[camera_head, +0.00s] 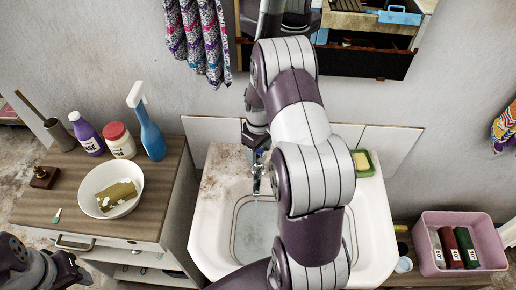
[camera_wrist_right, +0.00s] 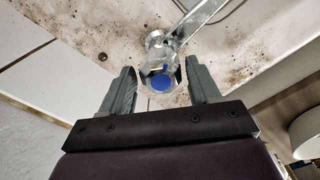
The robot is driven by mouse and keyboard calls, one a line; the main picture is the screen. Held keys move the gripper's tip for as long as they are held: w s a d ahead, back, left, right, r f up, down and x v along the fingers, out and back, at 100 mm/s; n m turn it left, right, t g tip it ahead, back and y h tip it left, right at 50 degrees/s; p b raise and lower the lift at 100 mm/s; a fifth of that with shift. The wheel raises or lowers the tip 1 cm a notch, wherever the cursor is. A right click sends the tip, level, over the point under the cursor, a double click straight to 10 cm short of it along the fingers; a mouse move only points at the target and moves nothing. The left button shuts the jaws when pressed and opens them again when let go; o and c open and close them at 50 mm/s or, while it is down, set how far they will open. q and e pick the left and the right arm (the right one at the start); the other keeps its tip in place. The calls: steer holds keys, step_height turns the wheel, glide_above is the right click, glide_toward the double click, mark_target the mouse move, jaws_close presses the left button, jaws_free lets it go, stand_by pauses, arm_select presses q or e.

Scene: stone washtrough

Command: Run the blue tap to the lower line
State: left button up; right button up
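The blue tap (camera_wrist_right: 162,82) is a clear faceted knob with a blue disc on its end, seen in the right wrist view. My right gripper (camera_wrist_right: 164,80) has one finger on each side of the knob, with small gaps showing, so it is open around it. In the head view my right gripper (camera_head: 257,140) is at the back of the white basin (camera_head: 208,235), mostly hidden by my arm. The metal spout (camera_head: 257,180) points down into the basin. A line (camera_head: 236,225) runs around inside the bowl; the water level is hard to tell. My left gripper (camera_head: 68,270) is at lower left, its fingers unclear.
A wooden cabinet (camera_head: 40,205) at left carries a white bowl (camera_head: 88,185), a blue spray bottle (camera_head: 150,135) and other bottles. A green soap dish (camera_head: 368,168) sits on the basin's right rim. A pink crate (camera_head: 430,262) stands at right. A mirror hangs above.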

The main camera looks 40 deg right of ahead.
steer(key=c, duration=0.7)
steer(key=shift+w+r+m+p, duration=0.1)
steer(key=shift+m+p, duration=0.2)
steer(key=shift+m, duration=0.9)
steer(key=shift+m+p, duration=0.3)
steer(key=shift+m, duration=1.5)
steer(key=shift+w, duration=0.1)
steer(key=o, duration=0.8)
steer(key=shift+o, duration=1.3)
